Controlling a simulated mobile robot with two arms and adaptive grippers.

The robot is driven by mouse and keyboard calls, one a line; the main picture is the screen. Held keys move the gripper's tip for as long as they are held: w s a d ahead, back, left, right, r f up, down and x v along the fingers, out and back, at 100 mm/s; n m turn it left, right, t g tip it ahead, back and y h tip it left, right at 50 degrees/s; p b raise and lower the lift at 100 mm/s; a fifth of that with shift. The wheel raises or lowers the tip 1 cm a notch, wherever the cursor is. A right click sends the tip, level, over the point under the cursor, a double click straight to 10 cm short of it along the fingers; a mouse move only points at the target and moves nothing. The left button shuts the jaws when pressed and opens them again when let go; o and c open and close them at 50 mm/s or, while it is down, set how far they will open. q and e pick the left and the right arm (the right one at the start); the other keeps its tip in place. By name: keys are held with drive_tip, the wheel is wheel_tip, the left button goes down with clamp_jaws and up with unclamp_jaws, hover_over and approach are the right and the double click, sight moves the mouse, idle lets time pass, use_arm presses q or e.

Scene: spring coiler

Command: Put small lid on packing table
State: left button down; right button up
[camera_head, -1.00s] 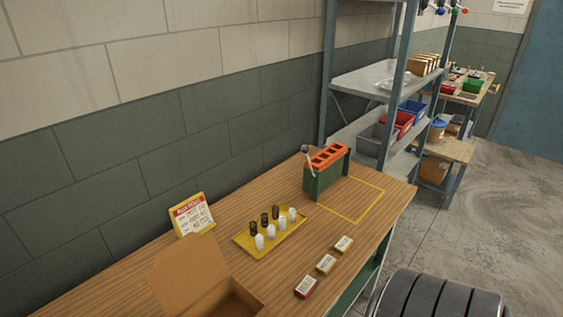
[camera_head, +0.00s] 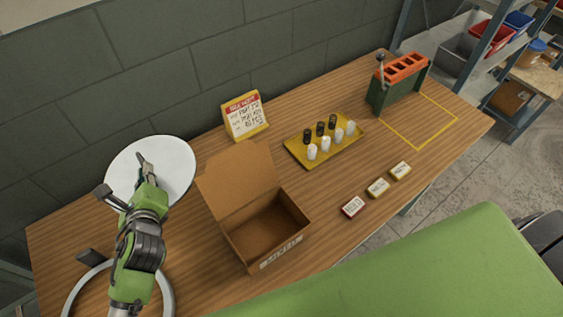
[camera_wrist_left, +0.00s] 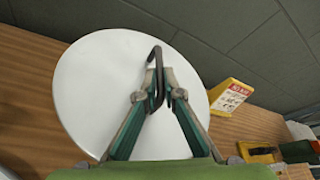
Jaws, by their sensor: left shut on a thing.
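The lid (camera_head: 175,165) is a white round disc with a dark bent handle (camera_wrist_left: 157,58). It also fills much of the left wrist view (camera_wrist_left: 90,90). My left gripper (camera_head: 146,166) is shut on the handle, its two fingers closing around it in the wrist view (camera_wrist_left: 158,82). The lid is in front of the wall, over the left end of the wooden packing table (camera_head: 330,220). I cannot tell whether it touches the table. My right gripper is not in view.
An open cardboard box (camera_head: 292,212) stands right of my left arm. Behind it are a yellow-framed sign (camera_head: 244,115) and a yellow tray (camera_head: 296,153) with small bottles. A white ring (camera_head: 172,296) and a dark block (camera_head: 91,257) are near my arm. Small cartons (camera_head: 378,187) lie near the front edge.

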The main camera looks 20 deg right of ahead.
use_arm(q)
drive_tip(key=shift+w+f, duration=0.1)
drive_tip(key=shift+w, duration=0.05)
wheel_tip(320, 180, down, 5)
drive_tip(key=shift+f, duration=0.2)
drive_tip(key=shift+f+b, duration=0.45)
drive_tip(key=shift+f, duration=1.75)
drive_tip(key=c, duration=2.2)
unclamp_jaws()
drive_tip(key=shift+o, duration=0.2)
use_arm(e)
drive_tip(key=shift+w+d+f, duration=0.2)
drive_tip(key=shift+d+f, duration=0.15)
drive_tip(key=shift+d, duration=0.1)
